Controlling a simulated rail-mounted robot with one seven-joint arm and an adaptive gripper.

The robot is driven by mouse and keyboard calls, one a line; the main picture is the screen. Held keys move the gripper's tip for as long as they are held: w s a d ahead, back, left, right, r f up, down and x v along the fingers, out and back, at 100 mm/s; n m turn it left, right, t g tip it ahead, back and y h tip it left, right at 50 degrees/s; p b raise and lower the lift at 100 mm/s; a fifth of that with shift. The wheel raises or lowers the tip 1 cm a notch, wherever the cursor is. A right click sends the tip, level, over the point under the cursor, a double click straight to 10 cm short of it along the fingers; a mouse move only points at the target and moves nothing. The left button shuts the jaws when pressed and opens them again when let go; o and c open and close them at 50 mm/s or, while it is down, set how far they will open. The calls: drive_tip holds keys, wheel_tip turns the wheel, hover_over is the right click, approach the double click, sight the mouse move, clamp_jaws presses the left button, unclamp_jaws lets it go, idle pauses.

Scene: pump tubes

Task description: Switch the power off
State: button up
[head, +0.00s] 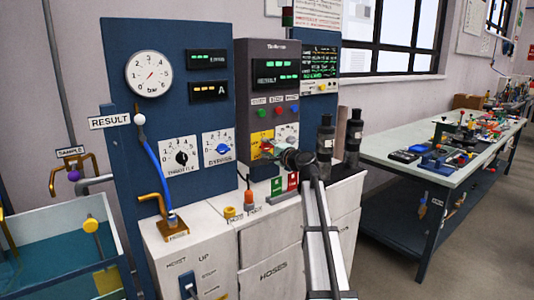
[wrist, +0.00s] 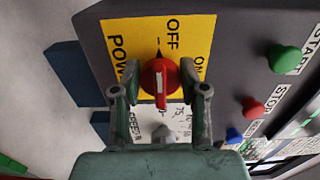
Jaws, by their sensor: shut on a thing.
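The power switch is a red rotary knob (wrist: 160,88) with a white line, on a yellow plate (wrist: 125,38) lettered POWER, OFF and ON. In the wrist view the knob's white line runs up and down the picture, in line with the black mark by OFF. My gripper (wrist: 159,70) has one finger on each side of the knob and is shut on it. In the head view my gripper (head: 273,149) is at the front of the dark grey console (head: 268,82) and hides the knob; part of the yellow plate (head: 256,142) shows.
Beside the plate are a green START button (wrist: 284,58), a red STOP button (wrist: 253,109) and a blue button (wrist: 233,135). A blue panel (head: 110,80) with a gauge (head: 149,74) stands left. Two black bottles (head: 325,140) stand close right of my arm.

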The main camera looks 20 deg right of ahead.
drive_tip(key=shift+w+r, duration=0.1)
idle(0.4)
drive_tip(key=o, duration=1.1)
drive_tip(key=v, duration=1.2)
